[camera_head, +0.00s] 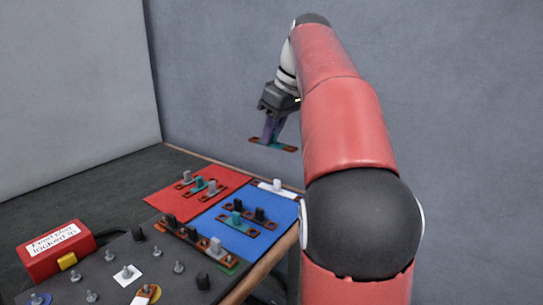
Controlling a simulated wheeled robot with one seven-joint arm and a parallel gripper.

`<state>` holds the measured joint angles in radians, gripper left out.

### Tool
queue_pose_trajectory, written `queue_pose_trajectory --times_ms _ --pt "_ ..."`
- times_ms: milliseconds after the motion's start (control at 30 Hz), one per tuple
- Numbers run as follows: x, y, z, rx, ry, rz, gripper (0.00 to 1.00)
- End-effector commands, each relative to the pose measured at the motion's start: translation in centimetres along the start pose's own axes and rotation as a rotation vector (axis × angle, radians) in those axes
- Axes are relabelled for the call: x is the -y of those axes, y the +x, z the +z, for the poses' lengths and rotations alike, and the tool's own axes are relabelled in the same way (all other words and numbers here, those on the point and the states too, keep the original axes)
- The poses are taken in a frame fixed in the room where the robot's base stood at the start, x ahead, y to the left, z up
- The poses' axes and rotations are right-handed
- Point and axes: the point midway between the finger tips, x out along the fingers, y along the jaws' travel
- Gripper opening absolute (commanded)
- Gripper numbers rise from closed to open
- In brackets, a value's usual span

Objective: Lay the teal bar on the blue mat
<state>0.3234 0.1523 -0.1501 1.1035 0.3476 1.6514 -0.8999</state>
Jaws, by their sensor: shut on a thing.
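My gripper (271,136) is shut on a teal bar (284,148) with brown ends. It holds the bar in the air beyond the far end of the blue mat (233,243), well above the table. The bar lies roughly level. The blue mat carries another teal bar with brown ends (240,217) and dark knobs standing on it. A white piece with a pale knob (277,187) lies at the mat's far edge.
A red mat (165,202) with several knobbed bars lies left of the blue mat. A dark board (150,255) with several posts is in front. A red box (52,250) with a label stands at left. The table's wooden edge (265,270) runs along the right.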

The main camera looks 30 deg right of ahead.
Motion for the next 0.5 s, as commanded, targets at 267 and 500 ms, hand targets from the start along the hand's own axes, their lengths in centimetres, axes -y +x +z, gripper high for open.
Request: queue_pose_trajectory --times_ms 267,500 --pt "-1.4 9.1 0.8 0.003 0.006 0.002 0.0" --pt "-1.7 10.7 0.9 0.002 0.007 0.006 0.0"
